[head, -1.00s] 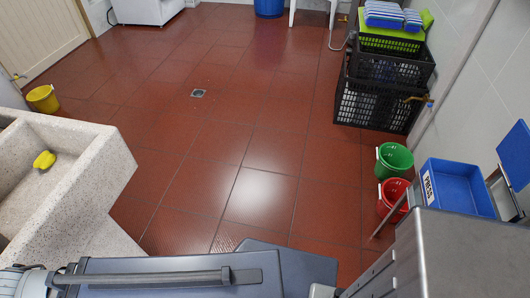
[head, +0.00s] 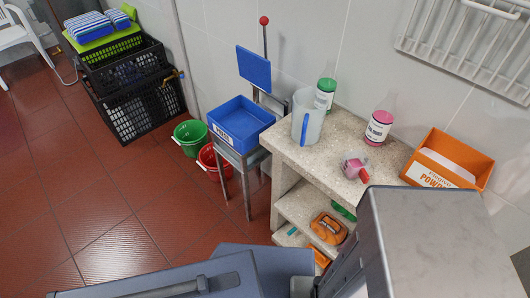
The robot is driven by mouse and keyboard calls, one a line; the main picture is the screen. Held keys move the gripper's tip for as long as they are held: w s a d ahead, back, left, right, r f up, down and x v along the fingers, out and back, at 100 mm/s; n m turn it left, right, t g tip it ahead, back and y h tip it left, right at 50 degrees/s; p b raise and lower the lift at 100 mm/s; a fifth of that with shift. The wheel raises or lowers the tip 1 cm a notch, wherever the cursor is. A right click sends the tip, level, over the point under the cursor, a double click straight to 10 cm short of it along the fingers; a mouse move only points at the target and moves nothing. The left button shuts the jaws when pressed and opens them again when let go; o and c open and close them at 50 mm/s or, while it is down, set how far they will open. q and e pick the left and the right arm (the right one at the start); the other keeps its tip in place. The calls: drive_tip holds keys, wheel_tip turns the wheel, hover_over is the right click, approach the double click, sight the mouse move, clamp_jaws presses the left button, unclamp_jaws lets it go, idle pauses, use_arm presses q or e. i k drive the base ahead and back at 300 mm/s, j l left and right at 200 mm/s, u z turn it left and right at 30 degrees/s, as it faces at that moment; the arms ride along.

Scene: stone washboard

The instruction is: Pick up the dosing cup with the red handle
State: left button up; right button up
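A small cup with a pinkish-red handle (head: 354,169) stands on the speckled stone counter (head: 335,150), towards its front edge. It looks like the dosing cup with the red handle, but it is small in the head view and its far side cannot be made out. Neither of my grippers shows in the head view. Only grey parts of my own body fill the bottom and lower right, and they cover the counter's lower right part.
A blue bin (head: 241,122) on a stand, buckets and black crates (head: 137,103) stand left. Red floor is clear at left.

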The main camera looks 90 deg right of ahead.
sight(356, 164)
drive_tip(key=z, duration=3.7)
drive_tip(key=k+z, duration=0.15)
drive_tip(key=k, duration=0.3)
drive_tip(key=i, duration=0.45)
